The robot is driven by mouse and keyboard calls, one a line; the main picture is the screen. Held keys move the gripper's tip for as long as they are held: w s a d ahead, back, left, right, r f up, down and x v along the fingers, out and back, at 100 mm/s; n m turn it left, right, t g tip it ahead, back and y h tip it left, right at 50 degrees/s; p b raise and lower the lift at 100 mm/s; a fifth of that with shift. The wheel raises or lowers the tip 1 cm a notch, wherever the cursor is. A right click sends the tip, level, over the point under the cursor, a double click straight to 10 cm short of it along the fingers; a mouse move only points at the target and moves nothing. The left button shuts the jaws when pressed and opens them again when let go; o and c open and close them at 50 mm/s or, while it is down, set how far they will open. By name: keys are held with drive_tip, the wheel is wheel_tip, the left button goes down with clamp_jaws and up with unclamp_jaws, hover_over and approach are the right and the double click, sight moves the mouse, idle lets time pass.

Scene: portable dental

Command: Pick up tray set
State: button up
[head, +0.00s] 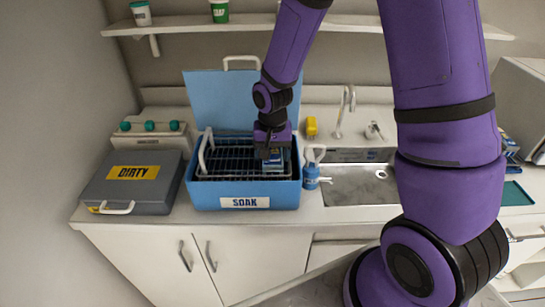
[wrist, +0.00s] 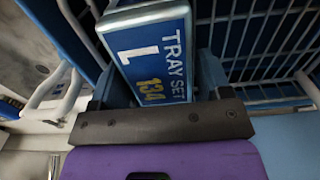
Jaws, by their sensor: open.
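In the head view the tray set (head: 276,165) is at the right end of the wire rack (head: 235,160) inside the blue SOAK bin (head: 245,190). My gripper (head: 270,152) reaches down over it. In the wrist view my gripper (wrist: 156,78) is open, with one finger on each side of the case. Whether the fingers touch it cannot be told. The arm hides part of the case in the head view.
The bin's blue lid (head: 215,95) stands open behind. A grey DIRTY case (head: 130,180) is at the left. A shelf (head: 175,27) runs above.

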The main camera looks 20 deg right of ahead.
sight(273, 151)
drive_tip(key=shift+f, duration=0.2)
drive_tip(key=c, duration=0.8)
drive_tip(key=shift+c, duration=0.2)
drive_tip(key=shift+r, duration=0.1)
wheel_tip(273, 151, up, 10)
drive_tip(key=shift+f, duration=0.2)
drive_tip(key=shift+r, duration=0.15)
